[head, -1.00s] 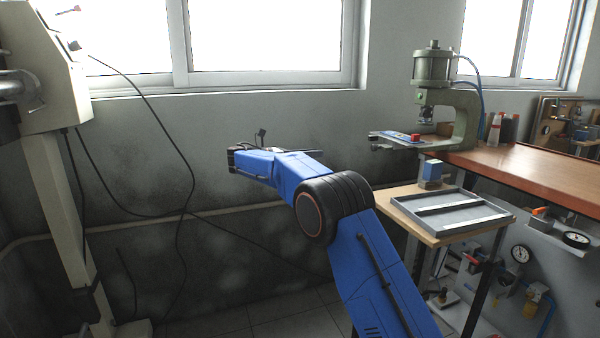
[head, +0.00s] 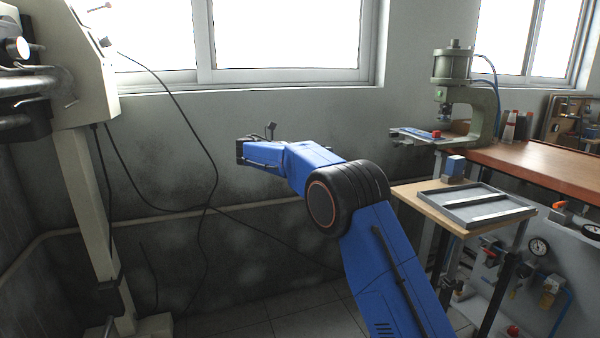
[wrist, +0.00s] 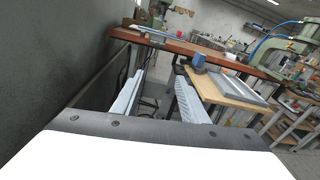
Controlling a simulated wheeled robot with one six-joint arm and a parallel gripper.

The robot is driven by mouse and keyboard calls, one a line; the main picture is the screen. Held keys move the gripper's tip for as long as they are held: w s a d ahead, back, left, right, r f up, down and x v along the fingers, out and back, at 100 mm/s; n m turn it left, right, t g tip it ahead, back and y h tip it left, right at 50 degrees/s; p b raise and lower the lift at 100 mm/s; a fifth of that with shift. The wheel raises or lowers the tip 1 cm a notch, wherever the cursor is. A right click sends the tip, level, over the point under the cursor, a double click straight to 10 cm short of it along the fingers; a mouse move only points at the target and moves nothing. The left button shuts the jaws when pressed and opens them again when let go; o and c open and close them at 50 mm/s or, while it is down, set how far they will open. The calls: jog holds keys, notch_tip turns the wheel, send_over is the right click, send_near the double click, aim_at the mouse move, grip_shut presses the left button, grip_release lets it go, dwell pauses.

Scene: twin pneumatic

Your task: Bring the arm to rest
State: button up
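My blue arm (head: 385,262) rises from the lower right of the head view and bends at a black joint. Its upper links reach left, in front of the grey wall. The fingers of my gripper cannot be made out in the head view. In the wrist view my gripper (wrist: 160,76) is open, with two pale fingers apart and nothing between them. It is in the air, clear of the table and bench.
A green press (head: 455,95) stands at the end of a brown bench (head: 560,166). A small wooden table (head: 426,200) bears a grey tray (head: 450,214) and a blue block (head: 455,166). A beige machine column (head: 80,210) with hanging cables stands left.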

jog(key=s+d+r+m+g+y, duration=0.2)
jog(key=s+d+m+y, duration=0.3)
jog(key=s+d, duration=1.15)
jog(key=s+d+f+m+y, duration=0.3)
jog(key=s+d, duration=0.1)
jog(key=s, duration=0.6)
jog(key=s+d+f+m+y, duration=0.25)
jog(key=s+d, duration=0.25)
jog(key=s, duration=0.4)
jog(key=s+a+f+m+y, duration=0.1)
jog(key=s+f+m, duration=0.3)
jog(key=s, duration=0.4)
jog(key=s+a+f+m+t+y, duration=0.1)
jog(key=s+f+m+y, duration=0.2)
jog(key=s+f, duration=0.3)
jog(key=s+a+f+m+y, duration=0.1)
jog(key=s+f+m, duration=0.4)
jog(key=s, duration=0.7)
jog(key=shift+s+a+f+t+y, duration=0.2)
jog(key=shift+a+f+t+y, duration=0.2)
jog(key=shift+y, duration=0.15)
